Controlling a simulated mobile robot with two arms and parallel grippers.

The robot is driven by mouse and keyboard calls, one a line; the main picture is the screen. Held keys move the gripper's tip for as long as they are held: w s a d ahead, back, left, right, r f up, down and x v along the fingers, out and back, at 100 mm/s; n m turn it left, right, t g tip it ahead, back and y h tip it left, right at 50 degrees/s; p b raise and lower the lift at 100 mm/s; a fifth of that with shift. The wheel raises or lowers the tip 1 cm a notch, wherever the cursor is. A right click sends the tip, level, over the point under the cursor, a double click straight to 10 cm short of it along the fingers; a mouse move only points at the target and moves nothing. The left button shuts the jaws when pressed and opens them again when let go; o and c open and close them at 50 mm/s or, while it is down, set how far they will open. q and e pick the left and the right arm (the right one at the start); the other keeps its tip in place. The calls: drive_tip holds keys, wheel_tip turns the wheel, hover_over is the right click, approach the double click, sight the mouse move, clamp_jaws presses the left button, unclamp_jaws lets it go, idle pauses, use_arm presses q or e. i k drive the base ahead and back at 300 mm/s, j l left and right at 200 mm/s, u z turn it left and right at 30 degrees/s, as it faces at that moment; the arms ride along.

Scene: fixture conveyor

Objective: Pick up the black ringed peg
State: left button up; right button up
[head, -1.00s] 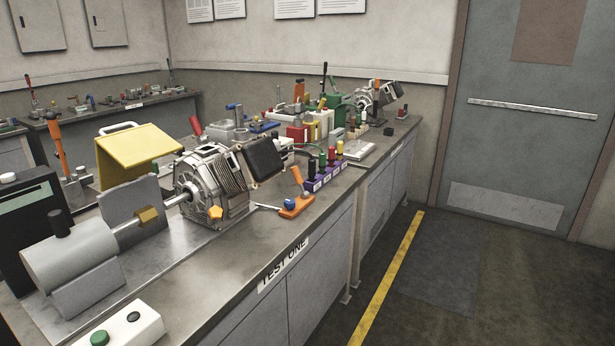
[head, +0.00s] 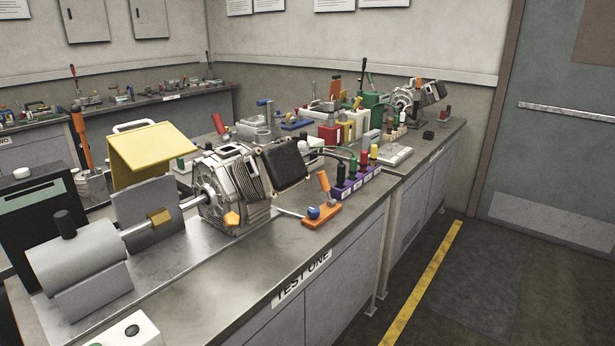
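A purple block (head: 345,192) with white labels stands on the bench top, right of the motor. A row of upright pegs stands in it. The black peg (head: 341,174) is at the near left end, beside a green peg (head: 352,168), a red peg (head: 364,158) and a yellow peg (head: 374,152). Any ring on the black peg is too small to make out. Neither of my grippers is in view.
A grey finned motor (head: 228,180) with a black box (head: 283,165) stands left of the purple block. An orange stand with a lever (head: 322,215) is in front of it. A yellow cover (head: 150,150) is at the left. The floor right of the bench is clear.

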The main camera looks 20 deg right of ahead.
sight(341, 168)
drive_tip(key=i+l+u, duration=0.1)
drive_tip(key=l, duration=0.25)
drive_tip(key=i+l+u, duration=0.1)
drive_tip(key=l, duration=0.3)
drive_tip(key=i+l+u, duration=0.1)
drive_tip(key=i+l, duration=0.15)
drive_tip(key=l, duration=0.15)
drive_tip(key=i+l+u, duration=0.1)
drive_tip(key=l, duration=0.25)
drive_tip(key=i+l+u, duration=0.1)
drive_tip(key=l, duration=0.3)
drive_tip(key=i+l+u, duration=0.1)
drive_tip(key=l, duration=0.3)
